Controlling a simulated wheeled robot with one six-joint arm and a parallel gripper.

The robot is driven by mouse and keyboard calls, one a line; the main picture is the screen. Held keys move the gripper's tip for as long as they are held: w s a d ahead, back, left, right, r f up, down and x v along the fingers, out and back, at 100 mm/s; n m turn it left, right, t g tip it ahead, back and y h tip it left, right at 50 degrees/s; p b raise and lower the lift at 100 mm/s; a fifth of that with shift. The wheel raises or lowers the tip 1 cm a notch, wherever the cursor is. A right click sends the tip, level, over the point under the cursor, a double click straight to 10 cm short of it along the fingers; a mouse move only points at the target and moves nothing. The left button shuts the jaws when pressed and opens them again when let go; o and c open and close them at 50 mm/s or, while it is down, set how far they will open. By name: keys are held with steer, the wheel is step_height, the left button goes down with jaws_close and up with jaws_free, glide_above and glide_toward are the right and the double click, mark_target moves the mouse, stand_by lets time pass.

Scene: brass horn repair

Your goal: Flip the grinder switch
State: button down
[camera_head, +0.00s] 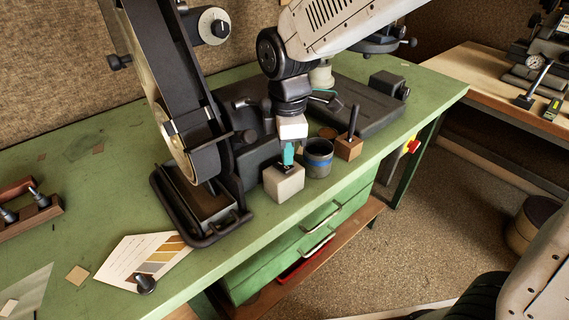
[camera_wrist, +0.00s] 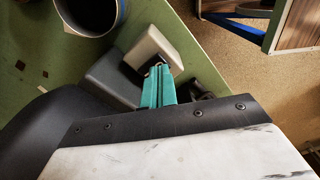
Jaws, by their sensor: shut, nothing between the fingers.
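The black belt grinder (camera_head: 185,130) stands on the green bench. A small beige switch box (camera_head: 284,183) sits at the bench's front edge, just right of the grinder's base. It also shows in the wrist view (camera_wrist: 172,42), with a dark face and a small metallic lever (camera_wrist: 158,66) partly hidden by my fingertips. My gripper (camera_head: 288,153) points down over the box with its teal fingers shut and empty. In the wrist view the teal fingertips (camera_wrist: 158,86) are right at the lever; I cannot tell whether they touch it. The lever's position is not clear.
A dark cup with a blue band (camera_head: 318,157) and a wooden block with an upright dark rod (camera_head: 349,146) stand close right of the box. A printed card (camera_head: 142,262) and a dark knob (camera_head: 146,284) lie front left. A red and yellow switch (camera_head: 411,146) is on the bench's side.

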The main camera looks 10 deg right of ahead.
mark_target(289, 169)
steer(key=shift+f, duration=0.95)
stand_by(0.6)
steer(key=shift+r, duration=3.5)
steer(key=shift+s+d+f+m, duration=0.15)
steer(key=shift+s+m, duration=0.1)
steer(key=shift+m, duration=0.55)
steer(key=s+d+r+m, duration=0.2)
steer(key=s+d+m, duration=0.6)
steer(key=s+d, duration=0.1)
steer(key=s+d+r+m+t, duration=0.1)
steer(key=s+d+r+m, duration=0.1)
steer(key=s+d+m, duration=0.7)
steer(key=s+d, duration=0.1)
steer(key=d, duration=0.1)
steer(key=shift+d, duration=0.3)
